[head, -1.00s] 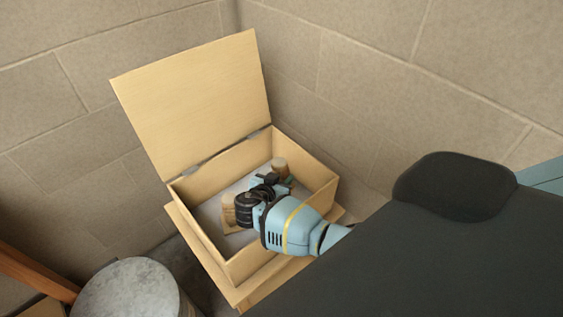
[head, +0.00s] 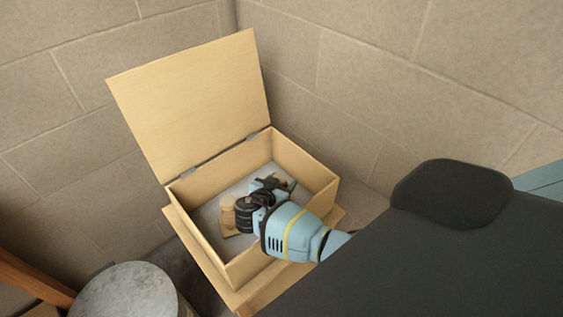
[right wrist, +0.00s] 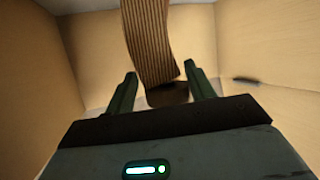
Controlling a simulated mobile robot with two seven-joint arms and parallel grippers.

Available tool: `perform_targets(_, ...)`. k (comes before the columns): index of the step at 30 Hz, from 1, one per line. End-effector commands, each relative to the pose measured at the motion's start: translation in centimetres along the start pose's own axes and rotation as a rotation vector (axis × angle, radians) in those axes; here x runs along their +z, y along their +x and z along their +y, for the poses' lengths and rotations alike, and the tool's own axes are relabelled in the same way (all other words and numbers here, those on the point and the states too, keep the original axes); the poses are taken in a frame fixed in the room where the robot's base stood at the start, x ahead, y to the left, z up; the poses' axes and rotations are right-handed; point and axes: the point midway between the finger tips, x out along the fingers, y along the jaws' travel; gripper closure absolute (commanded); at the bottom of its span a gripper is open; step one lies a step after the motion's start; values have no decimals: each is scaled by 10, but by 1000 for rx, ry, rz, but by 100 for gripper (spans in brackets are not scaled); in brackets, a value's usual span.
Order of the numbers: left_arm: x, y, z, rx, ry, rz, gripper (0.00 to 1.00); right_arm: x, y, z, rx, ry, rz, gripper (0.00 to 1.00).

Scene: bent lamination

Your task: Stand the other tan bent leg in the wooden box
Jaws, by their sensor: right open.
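The wooden box (head: 215,265) stands open, and my right gripper (head: 284,186) is inside it. A tan bent leg (head: 228,214) shows in the box left of the gripper, partly hidden by it. In the right wrist view a tan leg with a striped, layered edge (right wrist: 150,40) runs down from the top of the picture to a dark brown patch (right wrist: 167,96). The open fingers (right wrist: 165,74) are on either side of its lower end, with gaps. I cannot tell whether this is the same leg. My left gripper is out of view.
The box lid (head: 190,100) is raised at the back, close to the block walls. The box rests on a wooden stand (head: 255,295). A round grey top (head: 125,292) stands at front left. The box floor (head: 210,210) is pale, with clear room at the back left.

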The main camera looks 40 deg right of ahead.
Motion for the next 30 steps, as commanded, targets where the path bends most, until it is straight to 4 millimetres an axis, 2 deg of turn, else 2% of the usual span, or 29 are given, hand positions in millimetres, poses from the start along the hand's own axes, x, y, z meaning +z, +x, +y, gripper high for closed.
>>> perform_targets(5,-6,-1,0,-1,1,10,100,-4,-1,0,0,0,2,46)
perform_targets(9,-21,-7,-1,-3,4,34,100,-18,-6,-1,-1,5,4,46)
perform_targets(12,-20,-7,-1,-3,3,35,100,-12,-26,0,-4,2,-2,46)
perform_targets(21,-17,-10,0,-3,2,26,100,-10,-88,0,-3,2,-3,46)
perform_targets(27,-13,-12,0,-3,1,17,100,-10,-114,0,-1,1,-2,46)
perform_targets(30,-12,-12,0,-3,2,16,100,-10,-121,1,0,-1,-1,46)
